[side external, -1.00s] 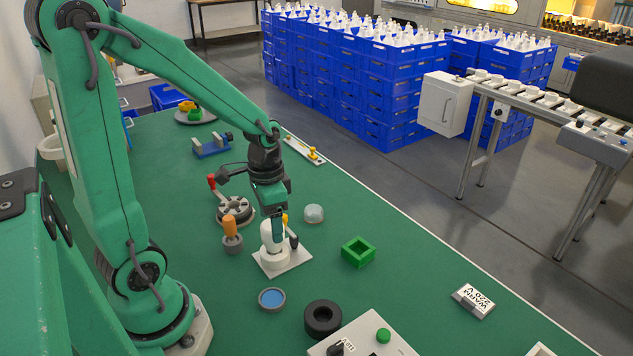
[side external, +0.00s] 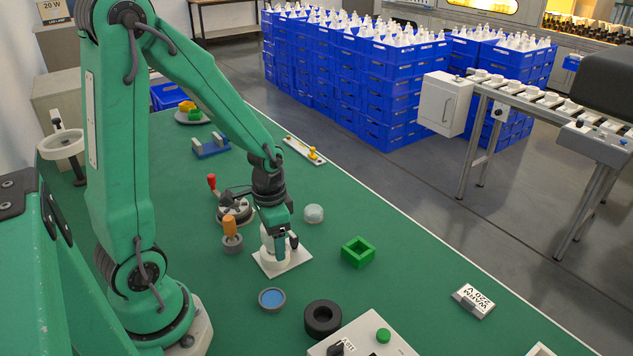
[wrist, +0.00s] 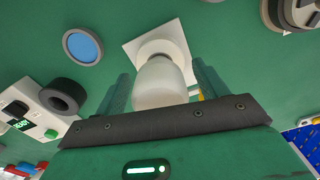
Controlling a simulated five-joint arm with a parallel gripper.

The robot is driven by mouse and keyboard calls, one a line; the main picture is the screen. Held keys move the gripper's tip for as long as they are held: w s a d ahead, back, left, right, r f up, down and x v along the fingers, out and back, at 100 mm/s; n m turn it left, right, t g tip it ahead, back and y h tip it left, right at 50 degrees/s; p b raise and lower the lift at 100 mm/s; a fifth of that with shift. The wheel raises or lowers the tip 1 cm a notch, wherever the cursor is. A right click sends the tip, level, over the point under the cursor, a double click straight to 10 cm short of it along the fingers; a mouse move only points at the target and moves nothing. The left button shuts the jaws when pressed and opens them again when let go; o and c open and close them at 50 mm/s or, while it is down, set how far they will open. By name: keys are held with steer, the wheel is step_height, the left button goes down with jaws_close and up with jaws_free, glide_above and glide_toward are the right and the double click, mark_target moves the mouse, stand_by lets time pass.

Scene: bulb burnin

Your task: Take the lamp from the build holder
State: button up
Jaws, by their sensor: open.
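The white lamp (wrist: 158,84) stands upright in the build holder, a white round socket on a square white plate (wrist: 137,47). In the side view the lamp (side external: 267,240) is partly hidden behind my gripper, and the holder plate (side external: 296,259) lies flat on the green bench. My gripper (side external: 287,250) points down at the lamp. In the wrist view my gripper (wrist: 163,82) is open, with one green finger on either side of the lamp.
An orange-handled tool (side external: 231,232) stands close left of the holder. A blue-topped dish (side external: 271,299), a black ring (side external: 322,317), a green square frame (side external: 358,252) and a clear dome (side external: 313,213) stand around it. The bench farther right is mostly clear.

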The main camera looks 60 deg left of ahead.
stand_by(0.3)
steer(key=c, duration=1)
steer(key=shift+r, duration=0.2)
steer(key=shift+r, duration=1.6)
steer(key=shift+d+r, duration=0.15)
steer(key=shift+r, duration=0.25)
steer(key=s+d+r, duration=0.1)
steer(key=d+r, duration=0.1)
steer(key=d, duration=0.1)
steer(key=s+d+r, duration=0.1)
steer(key=d+r, duration=0.1)
steer(key=d, duration=0.2)
steer(key=s+d+r, duration=0.1)
steer(key=d+r, duration=0.1)
steer(key=d, duration=0.1)
steer(key=shift+s+d+r, duration=0.25)
steer(key=shift+d+r, duration=0.05)
steer(key=shift+d, duration=0.1)
steer(key=shift+r, duration=0.1)
steer(key=shift+r, duration=2.15)
